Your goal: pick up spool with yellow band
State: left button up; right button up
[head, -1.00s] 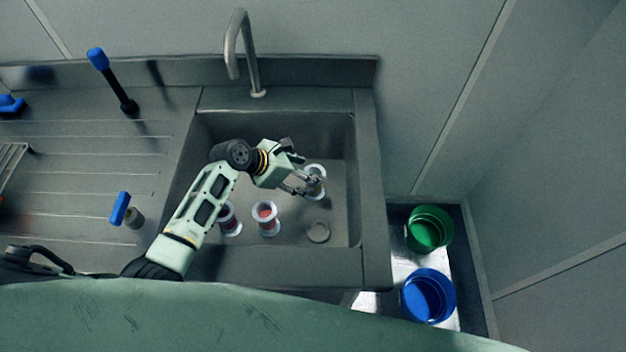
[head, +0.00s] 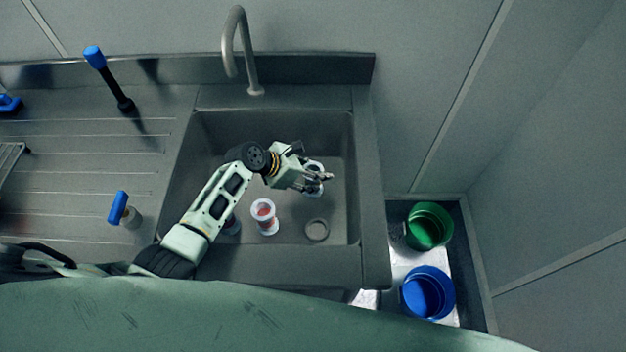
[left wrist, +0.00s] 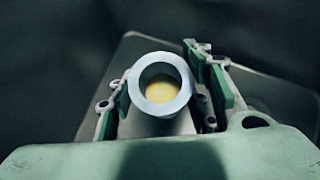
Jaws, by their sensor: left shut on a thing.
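A pale spool with yellow showing inside its ring-shaped top (left wrist: 158,86) stands between my left gripper's fingers in the left wrist view. In the head view this spool (head: 315,168) is in the right part of the sink, partly hidden by the gripper. My left gripper (head: 322,180) is shut on it; the fingers sit on both sides of it in the left wrist view (left wrist: 163,100). Another spool (head: 232,225) is mostly hidden behind my left arm. My right gripper is not in view.
The metal sink (head: 330,130) has a faucet (head: 240,50) behind it and a round drain (head: 317,230). A green bucket (head: 428,226) and a blue bucket (head: 427,293) stand right of the sink. Blue-handled tools (head: 118,207) are on the ribbed drainboard at left.

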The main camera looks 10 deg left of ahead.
pick_arm(q)
jog(key=c, duration=0.4)
jog(key=shift+r, duration=0.1)
jog(key=shift+r, duration=0.35)
grip_shut()
notch_tip(320, 180, up, 9)
jog(key=shift+r+p, duration=0.1)
jog(key=shift+p, duration=0.35)
